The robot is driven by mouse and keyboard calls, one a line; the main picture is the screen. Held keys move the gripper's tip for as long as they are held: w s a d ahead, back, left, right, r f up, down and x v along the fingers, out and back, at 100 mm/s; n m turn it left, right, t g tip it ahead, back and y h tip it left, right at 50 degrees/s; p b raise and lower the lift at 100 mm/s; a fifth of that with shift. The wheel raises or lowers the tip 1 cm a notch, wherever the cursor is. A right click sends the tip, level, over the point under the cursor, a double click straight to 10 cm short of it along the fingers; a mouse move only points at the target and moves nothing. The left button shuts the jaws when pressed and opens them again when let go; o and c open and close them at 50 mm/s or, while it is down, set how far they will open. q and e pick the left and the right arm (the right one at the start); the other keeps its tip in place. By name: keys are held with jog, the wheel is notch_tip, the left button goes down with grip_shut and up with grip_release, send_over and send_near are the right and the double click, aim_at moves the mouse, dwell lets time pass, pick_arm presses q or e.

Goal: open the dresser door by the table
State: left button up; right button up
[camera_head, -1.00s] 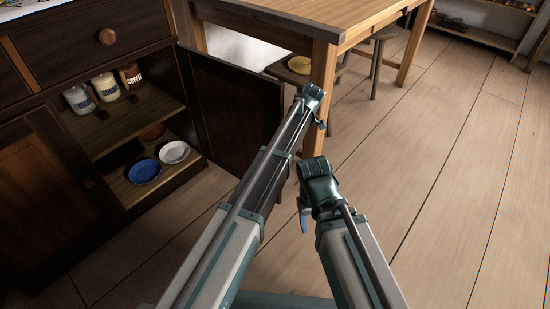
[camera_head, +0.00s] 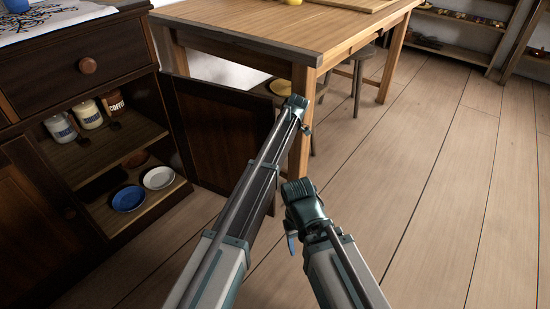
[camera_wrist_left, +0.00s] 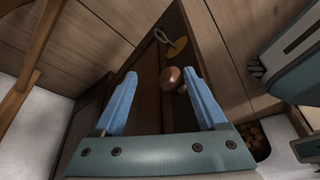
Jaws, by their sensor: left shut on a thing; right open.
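The dark dresser door (camera_head: 215,130) by the table stands swung out from the dresser (camera_head: 90,105), with the shelves open to view. My left gripper (camera_head: 299,108) is at the door's free edge, beside the table leg. In the left wrist view, the blue fingers of my left gripper (camera_wrist_left: 160,95) straddle the dark door, with the round wooden knob (camera_wrist_left: 172,78) between them, nearer the right finger. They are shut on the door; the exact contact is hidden. My right gripper (camera_head: 302,212) is open and empty above the floor, right of the left arm.
The wooden table (camera_head: 285,30) stands just behind the door, its front leg (camera_head: 301,150) close to my left gripper. Jars (camera_head: 88,113) and plates (camera_head: 158,177) sit on the dresser shelves. Floor at right is clear.

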pick_arm(q)
jog(key=shift+o, duration=1)
jog(key=shift+w+a, duration=0.1)
jog(key=shift+a, duration=0.25)
jog(key=shift+d+r, duration=0.1)
jog(key=shift+r, duration=0.05)
jog(key=s+p+v, duration=0.1)
jog(key=p+v, duration=0.6)
jog(key=shift+w+d, duration=0.2)
jog(key=shift+w, duration=0.25)
jog(key=shift+s+d, duration=0.1)
